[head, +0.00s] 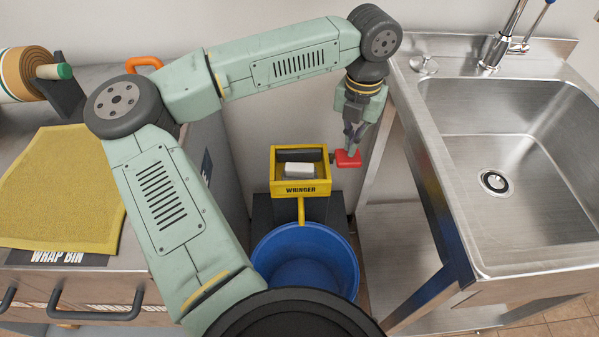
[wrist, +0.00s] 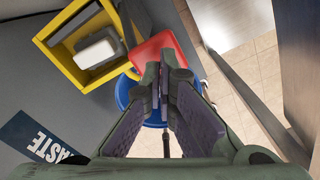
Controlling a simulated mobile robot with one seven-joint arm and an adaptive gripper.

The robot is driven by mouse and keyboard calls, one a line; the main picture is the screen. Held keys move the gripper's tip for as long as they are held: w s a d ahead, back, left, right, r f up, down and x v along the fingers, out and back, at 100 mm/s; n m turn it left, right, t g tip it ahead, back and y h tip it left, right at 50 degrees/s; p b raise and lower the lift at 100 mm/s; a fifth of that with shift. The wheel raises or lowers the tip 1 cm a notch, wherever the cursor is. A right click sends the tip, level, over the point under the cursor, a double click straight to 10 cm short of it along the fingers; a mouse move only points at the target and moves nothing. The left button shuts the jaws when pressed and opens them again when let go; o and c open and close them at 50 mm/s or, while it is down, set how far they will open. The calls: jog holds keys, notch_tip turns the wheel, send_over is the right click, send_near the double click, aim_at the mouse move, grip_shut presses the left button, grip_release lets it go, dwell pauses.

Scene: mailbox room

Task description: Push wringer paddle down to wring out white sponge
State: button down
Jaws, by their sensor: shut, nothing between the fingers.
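The yellow wringer (head: 301,188) stands on a dark stand in the head view, and its box also shows in the wrist view (wrist: 62,62). The white sponge (head: 299,170) lies inside the wringer box; it is also plain in the wrist view (wrist: 96,53). The red paddle (head: 348,159) sticks out at the wringer's right side, and in the wrist view (wrist: 160,48) it lies just beyond my fingertips. My gripper (head: 354,146) is shut and empty, pointing down at the paddle. Its fingertips (wrist: 164,78) overlap the paddle's near edge in the wrist view; I cannot tell whether they touch it.
A blue bucket (head: 306,260) stands below the wringer's spout. A steel sink (head: 520,150) on legs is close on the right. A steel counter with a yellow cloth (head: 62,190) is on the left. The grey wall is close behind.

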dwell(0.4)
jog(key=shift+f+b, duration=1.2)
jog(key=shift+f, duration=0.15)
jog(key=shift+s+f+b, duration=0.1)
jog(key=shift+f+b, duration=0.1)
jog(key=shift+b, duration=0.15)
jog(key=shift+r, duration=0.1)
jog(key=shift+a, duration=0.1)
jog(key=shift+r+p, duration=0.45)
jog(key=shift+r, duration=0.1)
notch_tip(320, 180, up, 10)
jog(key=p, duration=0.5)
